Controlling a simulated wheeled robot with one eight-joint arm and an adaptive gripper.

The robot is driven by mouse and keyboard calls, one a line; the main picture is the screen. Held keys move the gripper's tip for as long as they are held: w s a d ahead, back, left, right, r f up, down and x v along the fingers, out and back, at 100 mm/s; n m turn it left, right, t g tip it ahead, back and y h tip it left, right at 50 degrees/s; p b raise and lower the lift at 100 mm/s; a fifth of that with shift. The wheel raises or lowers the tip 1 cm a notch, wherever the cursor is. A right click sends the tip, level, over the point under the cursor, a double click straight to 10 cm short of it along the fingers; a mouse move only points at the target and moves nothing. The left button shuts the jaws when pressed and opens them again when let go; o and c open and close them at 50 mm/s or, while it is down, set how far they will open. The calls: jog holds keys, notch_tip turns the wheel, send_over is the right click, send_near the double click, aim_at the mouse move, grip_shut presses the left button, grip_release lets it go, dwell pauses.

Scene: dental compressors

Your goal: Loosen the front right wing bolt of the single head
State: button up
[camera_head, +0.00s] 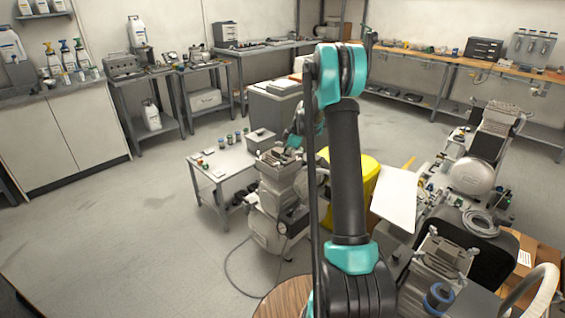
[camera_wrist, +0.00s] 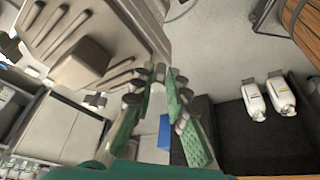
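A compressor (camera_head: 270,215) with a pale tank and a grey finned head stands behind my arm in the head view, partly hidden by it. In the wrist view a large pale grey finned body (camera_wrist: 85,45), apparently a compressor head, fills the upper left. My gripper (camera_wrist: 162,78) has its green-padded fingers beside this body's right edge. The fingers are apart, with a narrow gap at the tips and nothing clearly between them. I cannot make out the front right wing bolt; small dark parts near the fingertips are too unclear to name.
A low table (camera_head: 225,165) with small parts stands left of the compressor. A yellow object (camera_head: 362,178) is behind my arm. Other compressors (camera_head: 472,172) crowd the right. A round wooden top (camera_head: 285,300) is at the bottom. The floor at left is clear.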

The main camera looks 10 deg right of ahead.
jog(key=shift+o, duration=1.2)
jog(key=shift+r, duration=0.1)
jog(key=v, duration=1.1)
jog(key=shift+d+r, duration=0.2)
jog(key=shift+r, duration=0.15)
jog(key=s+a+f+m+t+h, duration=0.1)
jog(key=s+m, duration=0.7)
jog(key=s, duration=1.2)
jog(key=s+a+f+m+t+h, duration=0.1)
jog(key=s+f+m, duration=0.5)
jog(key=s, duration=1.5)
jog(key=shift+s+f+m+t+h, duration=0.15)
jog(key=shift+f+m+t+h, duration=0.1)
jog(key=shift+m+t+h, duration=0.75)
